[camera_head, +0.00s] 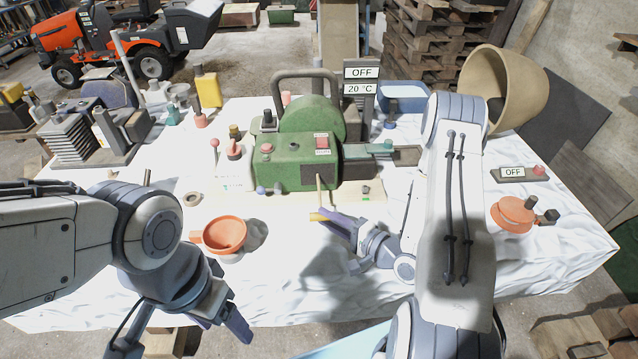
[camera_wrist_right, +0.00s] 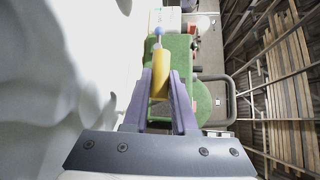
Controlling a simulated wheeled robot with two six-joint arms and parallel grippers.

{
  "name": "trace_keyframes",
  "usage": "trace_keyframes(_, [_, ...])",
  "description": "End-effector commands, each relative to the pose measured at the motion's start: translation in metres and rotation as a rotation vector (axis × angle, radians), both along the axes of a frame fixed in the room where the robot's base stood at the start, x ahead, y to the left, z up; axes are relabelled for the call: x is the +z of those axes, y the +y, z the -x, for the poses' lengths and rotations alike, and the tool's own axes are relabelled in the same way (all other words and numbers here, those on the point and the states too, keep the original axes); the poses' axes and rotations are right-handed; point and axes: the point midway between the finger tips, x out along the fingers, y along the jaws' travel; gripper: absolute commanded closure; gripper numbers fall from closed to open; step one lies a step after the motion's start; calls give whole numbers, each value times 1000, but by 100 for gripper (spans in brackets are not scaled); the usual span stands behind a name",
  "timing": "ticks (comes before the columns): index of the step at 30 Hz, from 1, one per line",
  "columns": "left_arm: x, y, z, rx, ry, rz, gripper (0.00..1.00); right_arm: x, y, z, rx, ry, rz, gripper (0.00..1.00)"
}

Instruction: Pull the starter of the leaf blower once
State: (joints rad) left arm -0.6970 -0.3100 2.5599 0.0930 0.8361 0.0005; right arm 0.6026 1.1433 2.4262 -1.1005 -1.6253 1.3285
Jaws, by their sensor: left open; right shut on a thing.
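The leaf blower (camera_head: 300,160) is a green machine with a grey carrying handle, standing on a pale base in the middle of the table. A pale starter cord (camera_head: 319,188) shows at its front, near a dark panel. My right gripper (camera_head: 328,219) is shut on the yellow starter handle (camera_head: 316,217), in front of the machine. In the right wrist view the starter handle (camera_wrist_right: 160,75) sits between the two fingers, with the green body (camera_wrist_right: 178,48) behind it. My left gripper (camera_head: 228,322) is open and empty at the table's front edge, away from the leaf blower.
An orange bowl (camera_head: 224,235) stands between my left gripper and the machine. An orange pot (camera_head: 512,214) and an OFF sign (camera_head: 520,173) are at the right. Another sign (camera_head: 361,80) reads OFF and 20 °C. White cloth (camera_head: 300,290) in front is mostly clear.

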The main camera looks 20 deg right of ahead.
Motion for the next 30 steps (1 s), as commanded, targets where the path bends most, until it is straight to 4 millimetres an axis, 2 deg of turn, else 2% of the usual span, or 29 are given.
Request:
trace_keyframes(1, [-3,0,0,0,0,0,31,-3,3,14,-5,9,-6,100])
trace_keyframes(4, [-4,0,0,0,0,0,31,-2,7,27,-2,6,-3,100])
trace_keyframes(8, [-1,0,0,0,0,0,31,-1,5,20,2,0,3,100])
trace_keyframes(18, [8,0,0,0,0,0,31,0,-8,-29,2,-1,6,100])
trace_keyframes(30, [6,0,0,0,0,0,31,-3,-25,-87,0,1,5,100])
